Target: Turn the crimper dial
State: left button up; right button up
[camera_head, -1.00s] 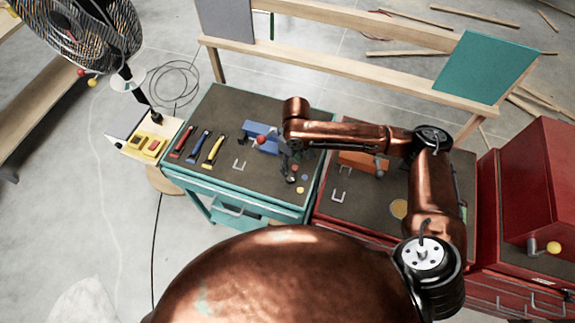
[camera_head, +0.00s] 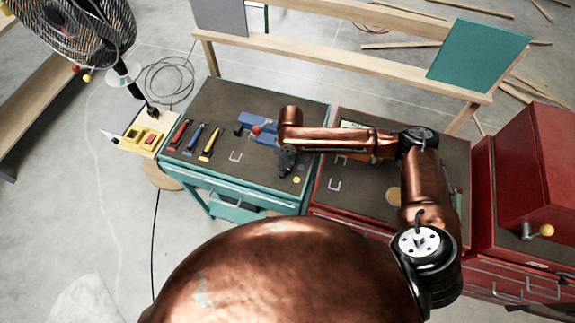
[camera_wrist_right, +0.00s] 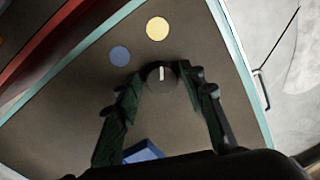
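The crimper dial (camera_wrist_right: 160,76), a small dark round knob with a white mark, sits on the brown top of the teal cabinet (camera_head: 250,198). In the right wrist view it lies between the tips of my open right gripper (camera_wrist_right: 165,86). The left fingertip is close to the dial; a gap shows on the right. I cannot tell whether either finger touches it. In the head view my right gripper (camera_head: 287,160) is low over the cabinet's right part and hides the dial. A yellow disc (camera_wrist_right: 158,28) and a blue disc (camera_wrist_right: 120,56) lie beside the dial. My left gripper is out of view.
A blue vise-like tool (camera_head: 257,130) with a red knob stands just left of my right gripper. Red, blue and yellow hand tools (camera_head: 210,143) lie further left. A red cabinet (camera_head: 322,192) adjoins on the right, under my right arm. A fan (camera_head: 75,40) stands at far left.

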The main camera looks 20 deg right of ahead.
jog(key=shift+s+r, duration=0.1)
jog(key=shift+s, duration=0.05)
jog(key=c, duration=0.9)
jog(key=shift+o, duration=0.2)
jog(key=shift+r+n+p, duration=0.1)
jog(key=shift+n+p, duration=0.6)
jog(key=shift+p, duration=0.25)
jog(key=n+p, duration=0.5)
jog(key=n, duration=0.1)
jog(key=shift+n+p, duration=0.4)
jog(key=shift+n+h+p, duration=0.3)
jog(key=shift+n+p, duration=0.5)
jog(key=shift+n, duration=1)
jog(key=shift+f, duration=0.2)
